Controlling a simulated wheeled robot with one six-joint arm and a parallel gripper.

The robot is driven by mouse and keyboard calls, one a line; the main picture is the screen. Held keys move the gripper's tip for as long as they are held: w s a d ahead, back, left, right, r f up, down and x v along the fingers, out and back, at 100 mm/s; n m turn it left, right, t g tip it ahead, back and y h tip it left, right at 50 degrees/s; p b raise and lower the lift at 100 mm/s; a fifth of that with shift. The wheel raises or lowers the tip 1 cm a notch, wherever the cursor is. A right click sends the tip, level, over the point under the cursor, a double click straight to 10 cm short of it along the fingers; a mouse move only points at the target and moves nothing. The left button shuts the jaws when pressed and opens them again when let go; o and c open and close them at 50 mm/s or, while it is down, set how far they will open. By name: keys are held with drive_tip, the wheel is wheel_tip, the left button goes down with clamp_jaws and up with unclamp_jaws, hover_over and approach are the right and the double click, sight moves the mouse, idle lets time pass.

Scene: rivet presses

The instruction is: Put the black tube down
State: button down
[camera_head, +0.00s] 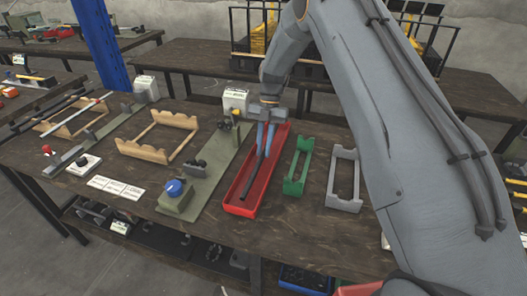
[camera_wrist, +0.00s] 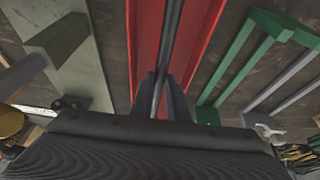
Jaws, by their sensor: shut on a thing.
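A black tube (camera_head: 249,180) lies lengthwise over the red tray (camera_head: 233,209), tilted in the body view with its near end low inside the tray. In the wrist view the tube (camera_wrist: 170,35) runs away from me between the walls of the red tray (camera_wrist: 205,40). My gripper (camera_head: 265,140) reaches down over the tray. In the wrist view my gripper (camera_wrist: 160,95) is shut around the tube, one finger on each side. Whether the tube touches the tray floor I cannot tell.
A green frame (camera_head: 298,168) and a grey frame (camera_head: 344,180) stand right of the tray. A green-grey press base (camera_head: 213,165) with a blue knob (camera_head: 175,187) stands close on the left. A wooden rack (camera_head: 157,137) is further left. Little bare table shows between them.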

drive_tip(key=shift+f, duration=1.05)
drive_tip(key=c, duration=1.7)
unclamp_jaws()
